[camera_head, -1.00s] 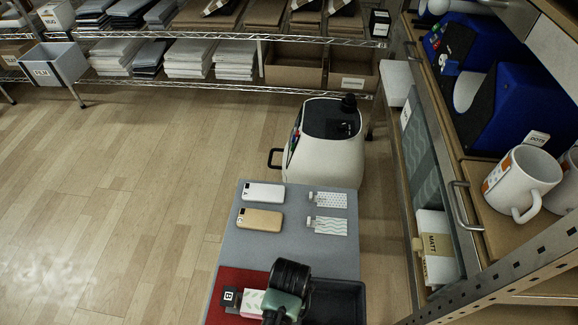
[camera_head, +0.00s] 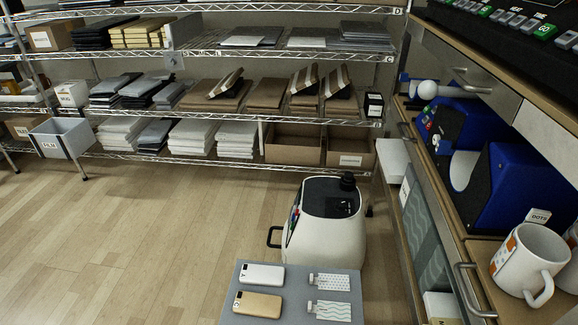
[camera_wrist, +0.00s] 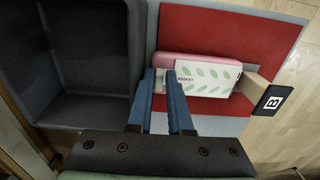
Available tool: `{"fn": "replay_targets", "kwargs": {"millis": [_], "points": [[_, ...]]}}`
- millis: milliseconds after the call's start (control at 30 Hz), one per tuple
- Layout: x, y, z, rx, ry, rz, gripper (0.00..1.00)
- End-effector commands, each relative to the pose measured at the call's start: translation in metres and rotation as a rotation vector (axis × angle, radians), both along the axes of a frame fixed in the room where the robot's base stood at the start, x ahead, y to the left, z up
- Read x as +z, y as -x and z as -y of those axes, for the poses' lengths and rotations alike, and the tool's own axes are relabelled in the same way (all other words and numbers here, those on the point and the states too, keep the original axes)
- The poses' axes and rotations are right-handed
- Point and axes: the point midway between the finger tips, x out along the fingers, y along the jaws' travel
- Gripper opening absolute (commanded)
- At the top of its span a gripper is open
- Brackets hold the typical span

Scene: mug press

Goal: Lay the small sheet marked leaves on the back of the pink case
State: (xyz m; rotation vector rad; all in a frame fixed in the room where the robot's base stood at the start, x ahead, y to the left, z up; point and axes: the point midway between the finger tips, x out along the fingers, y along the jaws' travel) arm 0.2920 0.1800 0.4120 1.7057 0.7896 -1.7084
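In the wrist view the small white sheet printed with green leaves (camera_wrist: 208,79) lies over the pink case (camera_wrist: 190,60). Pink shows along the sheet's far edge. The sheet looks slightly askew; whether it lies fully flat I cannot tell. My gripper (camera_wrist: 162,75) has its two blue fingers apart, at the sheet's left end. A small pale end piece shows between the fingertips, and the fingers do not look closed on it. The head view no longer shows my gripper, the leaves sheet or the pink case.
A dark empty tray (camera_wrist: 88,50) is at left. In the head view a white case (camera_head: 262,275), a gold case (camera_head: 257,304) and two patterned sheets (camera_head: 328,283) lie on the grey top.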

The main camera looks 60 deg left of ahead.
Motion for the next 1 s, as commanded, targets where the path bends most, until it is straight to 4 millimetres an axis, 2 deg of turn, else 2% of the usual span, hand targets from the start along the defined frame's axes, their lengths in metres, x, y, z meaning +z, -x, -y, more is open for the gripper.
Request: {"fn": "replay_targets", "kwargs": {"millis": [33, 200, 433, 600, 900, 967, 1000], "points": [[0.015, -0.002, 0.001, -0.004, 0.0, 0.006, 0.24], [0.054, -0.002, 0.0, -0.003, -0.001, 0.006, 0.24], [0.096, -0.002, 0.0, -0.003, -0.001, 0.005, 0.24], [0.11, -0.001, 0.0, -0.002, 0.0, 0.003, 0.24], [0.113, -0.002, 0.0, -0.002, -0.001, 0.003, 0.24], [0.116, -0.008, -0.003, -0.011, -0.015, 0.021, 0.24], [0.122, -0.018, -0.006, -0.023, -0.036, 0.047, 0.24]]}}
